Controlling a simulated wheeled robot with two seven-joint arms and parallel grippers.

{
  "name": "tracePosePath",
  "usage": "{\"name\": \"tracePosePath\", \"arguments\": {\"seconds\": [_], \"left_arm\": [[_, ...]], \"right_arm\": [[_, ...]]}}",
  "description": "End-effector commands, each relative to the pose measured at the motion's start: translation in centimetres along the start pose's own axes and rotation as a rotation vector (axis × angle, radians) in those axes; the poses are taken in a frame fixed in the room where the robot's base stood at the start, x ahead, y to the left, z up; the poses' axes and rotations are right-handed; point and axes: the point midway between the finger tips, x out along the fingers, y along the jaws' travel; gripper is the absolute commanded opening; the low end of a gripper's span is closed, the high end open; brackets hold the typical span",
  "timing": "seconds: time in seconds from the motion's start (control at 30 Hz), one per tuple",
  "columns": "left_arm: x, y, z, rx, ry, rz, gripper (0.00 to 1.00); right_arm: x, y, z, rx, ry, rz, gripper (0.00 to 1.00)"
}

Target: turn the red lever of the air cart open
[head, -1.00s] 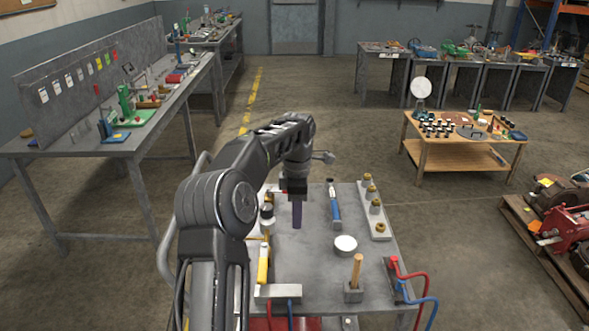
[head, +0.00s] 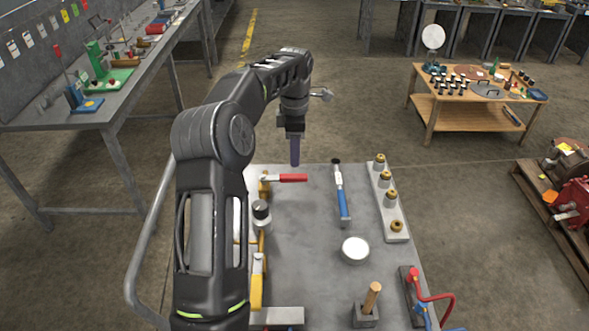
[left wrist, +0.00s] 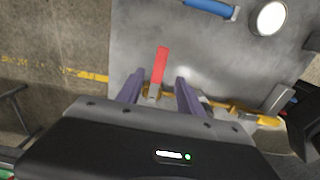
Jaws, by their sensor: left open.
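The red lever (head: 293,178) sticks out to the right from a brass valve (head: 264,184) at the far left corner of the grey air cart (head: 300,240). My left gripper (head: 295,163) is at the cart's far edge, just above the lever in the head view. In the left wrist view, the left gripper (left wrist: 159,84) has its purple fingers apart. The red lever (left wrist: 161,65) shows in the gap between and beyond them, with no finger seen touching it. How far the fingertips are above the lever is hard to tell. My right gripper is not in view.
A yellow-handled valve (head: 257,281) and a dark-capped fitting (head: 261,214) line the cart's left side. A blue-handled tool (head: 342,200), a white round cap (head: 355,250), and a rail with brass fittings (head: 388,201) stand on the right. The plate's middle is clear.

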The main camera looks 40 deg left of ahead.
Motion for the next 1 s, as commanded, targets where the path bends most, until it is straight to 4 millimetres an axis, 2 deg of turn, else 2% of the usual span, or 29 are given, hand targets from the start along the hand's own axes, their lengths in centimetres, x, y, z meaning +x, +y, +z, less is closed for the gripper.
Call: {"name": "tracePosePath", "arguments": {"seconds": [0.17, 0.6, 0.73, 1.0], "left_arm": [[1.0, 0.0, 0.0, 0.000, 0.001, -0.003, 0.44], [7.0, 0.0, -0.1, -0.001, 0.001, -0.002, 0.44], [7.7, 0.0, -0.1, 0.000, 0.001, 0.000, 0.44], [7.8, 0.0, 0.0, -0.001, 0.000, 0.001, 0.42]], "right_arm": [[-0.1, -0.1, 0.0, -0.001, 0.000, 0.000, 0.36], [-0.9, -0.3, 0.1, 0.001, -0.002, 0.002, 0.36], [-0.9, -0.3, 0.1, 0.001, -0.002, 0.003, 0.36], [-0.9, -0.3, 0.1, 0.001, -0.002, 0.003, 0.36]]}}
